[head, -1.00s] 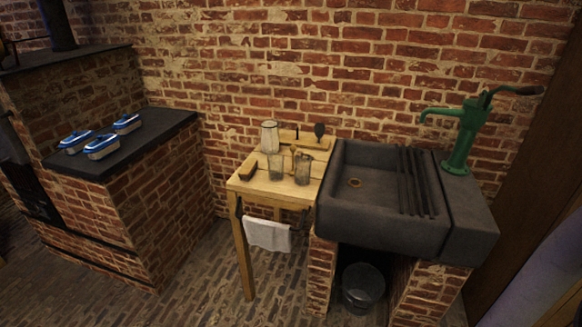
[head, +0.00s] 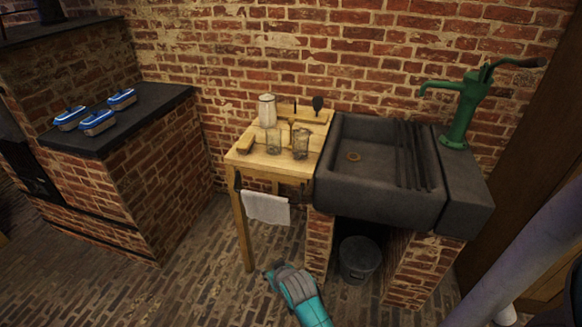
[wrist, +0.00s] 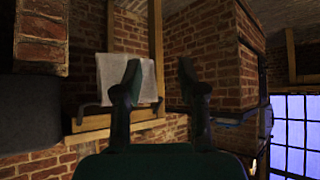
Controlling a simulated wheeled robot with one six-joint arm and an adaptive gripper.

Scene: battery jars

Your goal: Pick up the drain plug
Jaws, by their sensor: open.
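My gripper (head: 282,270) is at the lower middle of the head view, in front of the wooden table and low beside the sink. In the wrist view its two fingers are apart with nothing between them (wrist: 160,75). The dark stone sink (head: 341,180) stands against the brick wall. I cannot make out a separate drain plug for certain in either view.
The wooden table (head: 237,159) holds glass jars (head: 301,145), a pale jar (head: 267,110) and a small brush-like block (head: 246,142). A white towel (head: 266,207) hangs on its front. A bucket (head: 358,260) stands under the sink. A green pump (head: 464,110) stands at the right.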

